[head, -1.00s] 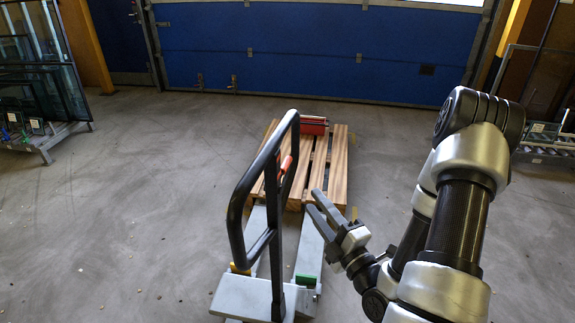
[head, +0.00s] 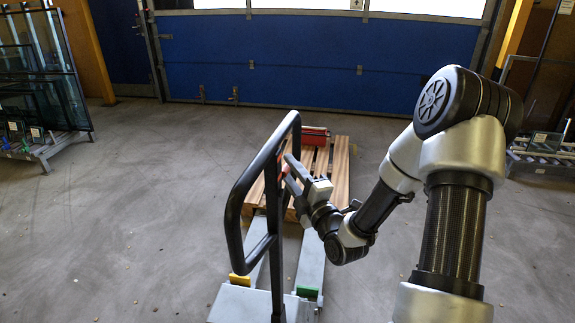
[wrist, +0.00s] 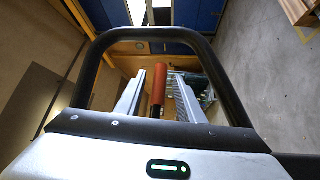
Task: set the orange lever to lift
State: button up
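The orange lever (wrist: 158,84) shows in the wrist view between the two spread fingers of my gripper (wrist: 158,90), with a gap visible on each side of it. In the head view a bit of the orange lever (head: 285,170) shows beside the black handle loop (head: 240,195) of the pallet truck. My gripper (head: 290,172) is at the right side of that loop, its fingers open around or close to the lever. The exact depth between fingers and lever is hard to tell.
The truck's grey forks (head: 312,262) run under a wooden pallet (head: 341,165) carrying a red case (head: 314,135). Yellow (head: 239,280) and green (head: 307,292) blocks sit near the truck's base. A glass rack (head: 45,100) stands at left. The grey floor around is open.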

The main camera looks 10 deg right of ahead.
jog(key=shift+x, duration=0.8)
grip_shut()
jog(key=shift+f, duration=0.1)
jog(key=shift+a+f+m+g, duration=0.1)
jog(key=shift+f+m+g, duration=0.2)
jog(key=shift+f+g, duration=0.1)
jog(key=f+m+g, duration=0.1)
jog(key=f+m+g+b, duration=0.1)
jog(key=f, duration=0.1)
jog(key=shift+s+a+m+g+h, duration=0.1)
jog(key=shift+s+m+g+h, duration=0.2)
jog(key=shift+s+h, duration=0.1)
grip_release()
